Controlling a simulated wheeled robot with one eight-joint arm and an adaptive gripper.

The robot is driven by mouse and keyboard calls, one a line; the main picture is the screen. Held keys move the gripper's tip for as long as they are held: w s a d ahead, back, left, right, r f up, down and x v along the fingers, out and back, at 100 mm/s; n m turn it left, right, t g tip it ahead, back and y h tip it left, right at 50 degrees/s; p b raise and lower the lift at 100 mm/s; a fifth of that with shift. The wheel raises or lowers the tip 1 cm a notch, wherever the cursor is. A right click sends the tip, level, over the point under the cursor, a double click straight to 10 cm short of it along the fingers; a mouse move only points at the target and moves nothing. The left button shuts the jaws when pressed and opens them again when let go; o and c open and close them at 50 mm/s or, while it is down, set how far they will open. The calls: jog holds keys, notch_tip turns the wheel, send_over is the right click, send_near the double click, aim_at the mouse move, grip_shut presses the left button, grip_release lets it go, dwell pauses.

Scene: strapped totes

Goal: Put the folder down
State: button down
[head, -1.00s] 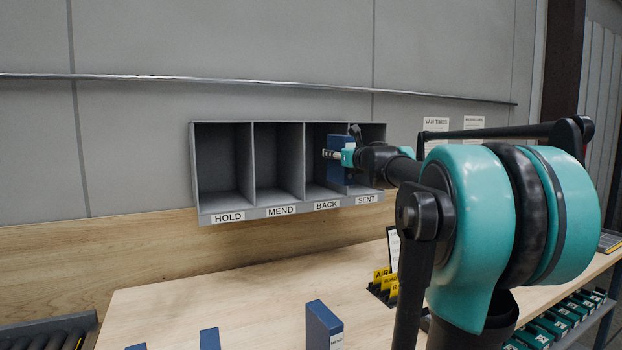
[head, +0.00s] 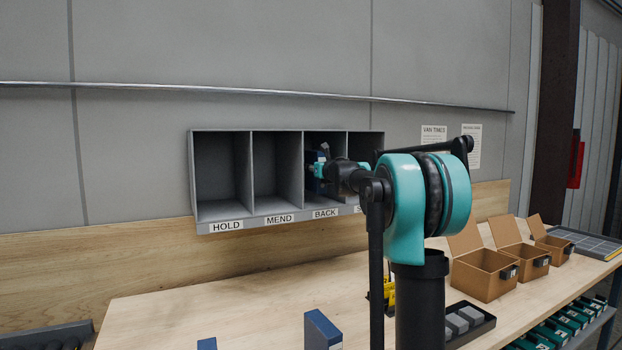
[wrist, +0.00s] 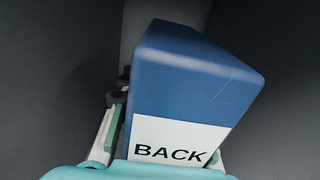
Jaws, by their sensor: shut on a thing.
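The blue folder (wrist: 190,80) fills the middle of the wrist view, its white label reading BACK. It leans a little, with dark grey walls on both sides. My gripper (wrist: 160,155) is shut on it, with a finger along its left side. In the head view my gripper (head: 320,170) is inside the BACK compartment of the grey rack (head: 226,227), and the folder (head: 312,186) is mostly hidden behind it and in shadow. I cannot tell whether the folder touches the compartment floor.
The HOLD and MEND compartments look empty. My arm partly covers the SENT compartment. Another blue folder (head: 322,330) stands on the wooden bench (head: 200,315). Open cardboard boxes (head: 484,278) stand at the right. The bench below the rack is largely clear.

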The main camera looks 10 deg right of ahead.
aim_at(311, 176)
jog(key=shift+w+f, duration=0.15)
jog(key=shift+f, duration=1.85)
jog(key=c, duration=1.1)
grip_release()
jog(key=shift+f, duration=0.1)
jog(key=shift+o, duration=0.2)
jog(key=v, duration=1.2)
